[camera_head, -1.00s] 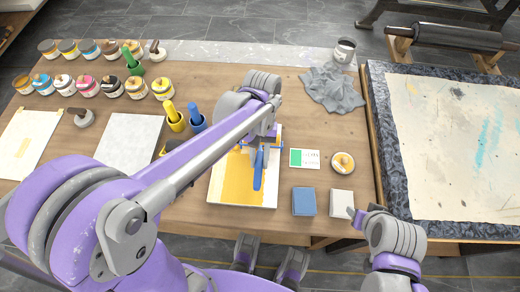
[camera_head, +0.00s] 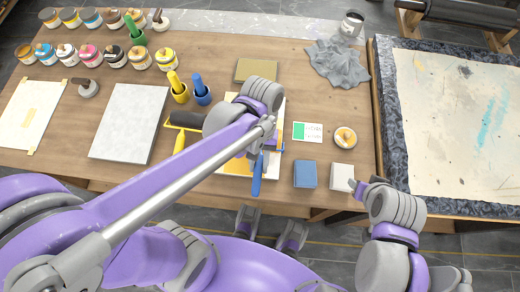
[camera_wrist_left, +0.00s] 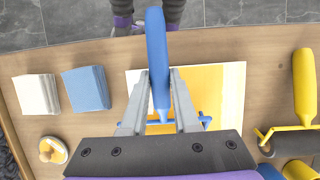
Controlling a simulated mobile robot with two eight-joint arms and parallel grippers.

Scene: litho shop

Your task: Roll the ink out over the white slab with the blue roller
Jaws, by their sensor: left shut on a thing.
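The white slab (camera_wrist_left: 234,100) lies on the table with a broad patch of yellow ink (camera_wrist_left: 206,88) on it. In the head view the slab (camera_head: 278,110) is partly behind my left arm. My left gripper (camera_wrist_left: 158,90) is shut on the handle of the blue roller (camera_wrist_left: 157,50); the handle (camera_head: 257,178) points toward the table's near edge. The roller's blue frame shows over the inked slab. Its drum is hidden by the gripper, so I cannot tell if it touches. My right gripper (camera_head: 357,188) is by the near table edge, its opening unclear.
A yellow-handled roller (camera_head: 180,143) lies left of the slab. A card (camera_head: 307,132), a blue block (camera_head: 305,174), a white block (camera_head: 342,170) and a small round pot (camera_head: 345,138) are to its right. An olive block (camera_head: 256,70) lies behind. A grey slab (camera_head: 130,122) is left.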

